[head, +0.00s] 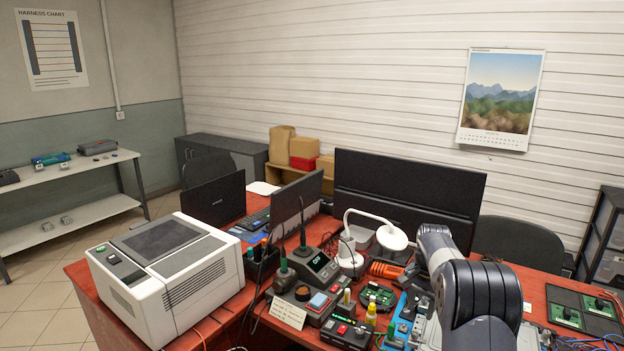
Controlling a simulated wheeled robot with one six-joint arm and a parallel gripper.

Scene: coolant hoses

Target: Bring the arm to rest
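My arm shows at the lower right of the head view, its dark and grey links raised over the red-brown desk (245,333). The links bend away from me over the crowded middle of the desk. My gripper cannot be made out; the arm's own links hide that area or it lies out of sight. Whether it holds anything does not show. A ribbed orange object (385,269) lies just left of the arm, and a blue mat or tray (397,330) with small parts lies partly behind the links.
A large white printer-like machine (165,275) fills the desk's left. A soldering station (318,267), a white lamp (391,238), a yellow bottle (371,315) and a card (287,313) crowd the middle. A black monitor (405,200) stands behind. Circuit boards (583,309) lie at right.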

